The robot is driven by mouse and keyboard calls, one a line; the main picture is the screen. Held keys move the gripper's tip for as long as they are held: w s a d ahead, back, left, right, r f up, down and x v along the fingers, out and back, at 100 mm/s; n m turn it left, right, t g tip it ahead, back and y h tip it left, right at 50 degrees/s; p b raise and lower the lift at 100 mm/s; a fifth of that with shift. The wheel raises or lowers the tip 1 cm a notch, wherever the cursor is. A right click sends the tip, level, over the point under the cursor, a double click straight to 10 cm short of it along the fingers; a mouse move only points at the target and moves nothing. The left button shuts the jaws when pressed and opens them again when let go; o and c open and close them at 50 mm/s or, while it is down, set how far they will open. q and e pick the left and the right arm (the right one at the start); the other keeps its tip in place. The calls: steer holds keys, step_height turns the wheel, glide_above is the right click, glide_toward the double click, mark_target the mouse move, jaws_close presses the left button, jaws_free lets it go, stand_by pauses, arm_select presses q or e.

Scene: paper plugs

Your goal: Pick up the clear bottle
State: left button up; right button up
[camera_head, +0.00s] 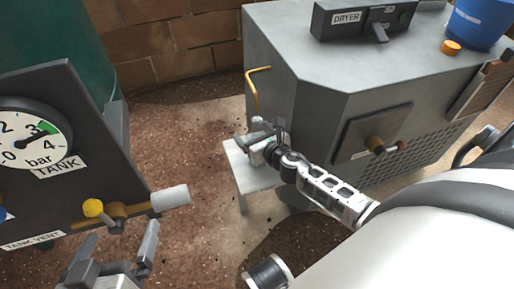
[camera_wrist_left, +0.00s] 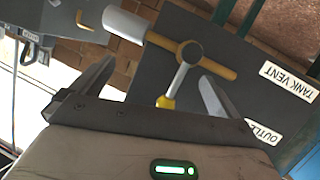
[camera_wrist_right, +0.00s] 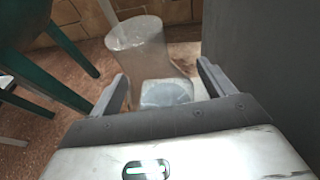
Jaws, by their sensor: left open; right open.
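A clear, see-through bottle (camera_wrist_right: 138,45) shows in the right wrist view, just beyond and between my right fingertips. A pale, squarish glassy part (camera_wrist_right: 166,93) shows nearer, between the fingers; whether it belongs to the bottle is hard to tell. My right gripper (camera_wrist_right: 162,72) is open around this space, and no grip shows. In the head view my right gripper (camera_head: 262,142) is over a small pale bench (camera_head: 236,168), and the bottle is hard to make out there. My left gripper (camera_head: 115,250) is open and empty before the tank panel.
The dark tank panel (camera_head: 75,110) carries a gauge (camera_head: 30,138) and a brass valve with a pale outlet (camera_head: 170,197); the valve shows between my left fingers. A grey machine cabinet (camera_head: 300,65) stands right beside the bench. A blue bucket (camera_head: 480,22) sits on it. Brown floor lies open between.

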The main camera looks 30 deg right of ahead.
steer(key=shift+w, duration=0.1)
steer(key=shift+c, duration=0.9)
steer(key=c, duration=0.8)
steer(key=shift+o, duration=0.2)
steer(key=shift+r, duration=0.15)
